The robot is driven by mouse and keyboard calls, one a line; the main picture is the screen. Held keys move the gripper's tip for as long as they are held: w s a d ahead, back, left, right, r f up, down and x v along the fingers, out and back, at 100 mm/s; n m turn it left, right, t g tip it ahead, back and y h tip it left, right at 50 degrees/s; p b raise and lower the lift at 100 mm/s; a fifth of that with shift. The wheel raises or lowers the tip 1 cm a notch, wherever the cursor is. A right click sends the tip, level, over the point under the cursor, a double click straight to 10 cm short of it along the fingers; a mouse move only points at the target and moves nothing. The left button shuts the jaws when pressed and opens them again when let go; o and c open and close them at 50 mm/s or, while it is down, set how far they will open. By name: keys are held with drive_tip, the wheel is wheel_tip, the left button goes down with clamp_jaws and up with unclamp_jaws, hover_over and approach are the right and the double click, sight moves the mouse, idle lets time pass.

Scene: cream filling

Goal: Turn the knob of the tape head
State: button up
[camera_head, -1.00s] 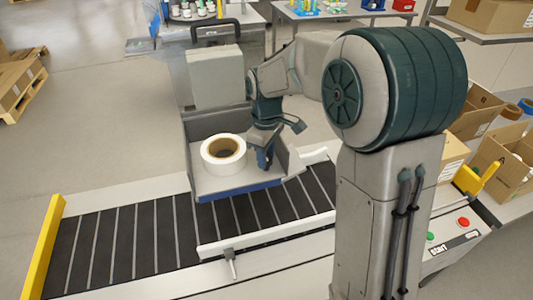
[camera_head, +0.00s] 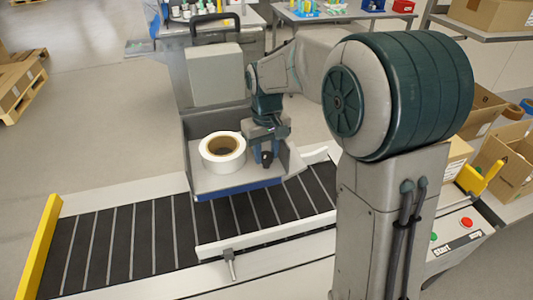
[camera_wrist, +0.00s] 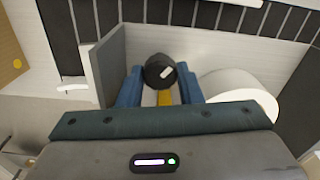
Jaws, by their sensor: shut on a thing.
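The tape head (camera_head: 225,192) is a grey open housing with a blue lower edge, standing over the conveyor. A white tape roll (camera_head: 223,146) with a brown core sits in it, and it also shows at the right of the wrist view (camera_wrist: 240,92). The knob (camera_wrist: 159,71) is black and round with a pale mark on its face. My gripper (camera_wrist: 160,90) is shut on the knob, with a blue finger on each side of it. In the head view my gripper (camera_head: 267,157) is right of the roll and hides most of the knob.
A dark conveyor (camera_head: 130,240) with a white guide rail (camera_head: 270,238) runs below the tape head. A yellow end post (camera_head: 45,245) stands at left. A control panel (camera_head: 460,228) with green and red buttons and cardboard boxes (camera_head: 505,160) are at right.

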sight(266, 154)
drive_tip(key=m+b, duration=0.1)
drive_tip(key=m, duration=0.4)
drive_tip(key=shift+m, duration=0.3)
drive_tip(key=m, duration=0.5)
idle(0.4)
drive_tip(key=o, duration=1)
drive_tip(key=shift+b, duration=0.3)
drive_tip(key=shift+c, duration=0.2)
wheel_tip(266, 154, up, 14)
drive_tip(key=shift+b, duration=0.35)
drive_tip(key=shift+f, duration=0.1)
